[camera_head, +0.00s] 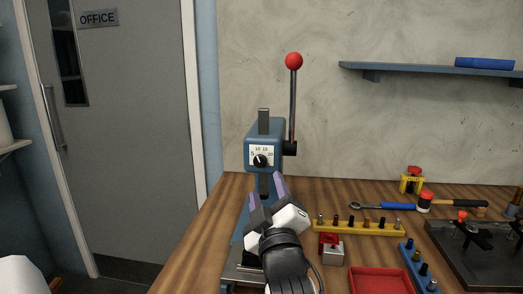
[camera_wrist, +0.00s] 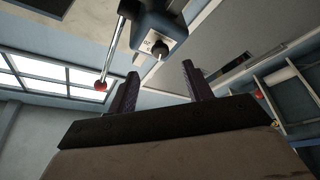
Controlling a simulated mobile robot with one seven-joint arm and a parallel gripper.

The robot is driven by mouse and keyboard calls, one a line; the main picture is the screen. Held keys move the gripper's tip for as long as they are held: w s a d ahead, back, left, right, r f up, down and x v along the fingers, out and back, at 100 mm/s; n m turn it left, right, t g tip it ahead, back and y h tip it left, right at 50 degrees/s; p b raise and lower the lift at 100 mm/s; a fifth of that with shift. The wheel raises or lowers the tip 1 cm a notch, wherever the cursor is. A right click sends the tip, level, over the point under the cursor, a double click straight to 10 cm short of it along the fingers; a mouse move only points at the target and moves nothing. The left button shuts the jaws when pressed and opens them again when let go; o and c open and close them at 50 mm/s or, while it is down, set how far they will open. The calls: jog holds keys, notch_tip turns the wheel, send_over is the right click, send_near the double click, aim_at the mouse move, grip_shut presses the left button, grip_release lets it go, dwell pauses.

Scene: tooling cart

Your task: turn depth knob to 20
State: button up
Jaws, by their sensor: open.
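The depth knob (camera_head: 260,161) is a small black dial on a white scale plate (camera_head: 262,151) on the front of a blue press (camera_head: 264,133). The plate shows numbers including 5, 10, 15 and 20. A white mark on the knob shows, but its exact setting is too small to read surely. In the wrist view the knob (camera_wrist: 160,48) sits ahead, above the gap between the fingers. My gripper (camera_head: 264,192) is open and empty, below and in front of the knob, apart from it. The fingers also show in the wrist view (camera_wrist: 160,88).
The press has an upright lever with a red ball (camera_head: 294,61) at its right. On the wooden bench (camera_head: 192,262) stand a yellow peg rack (camera_head: 358,229), a red tray (camera_head: 381,281), a red-topped block (camera_head: 331,249) and a blue rack (camera_head: 418,268). The bench left of the press is clear.

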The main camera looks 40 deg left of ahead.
aim_at(261, 164)
jog(key=p+x, duration=0.1)
jog(key=x, duration=0.7)
jog(key=shift+w+a+p, duration=0.1)
jog(key=shift+a+p, duration=0.05)
jog(key=shift+p, duration=0.15)
jog(key=c, duration=1)
jog(key=shift+o, duration=0.2)
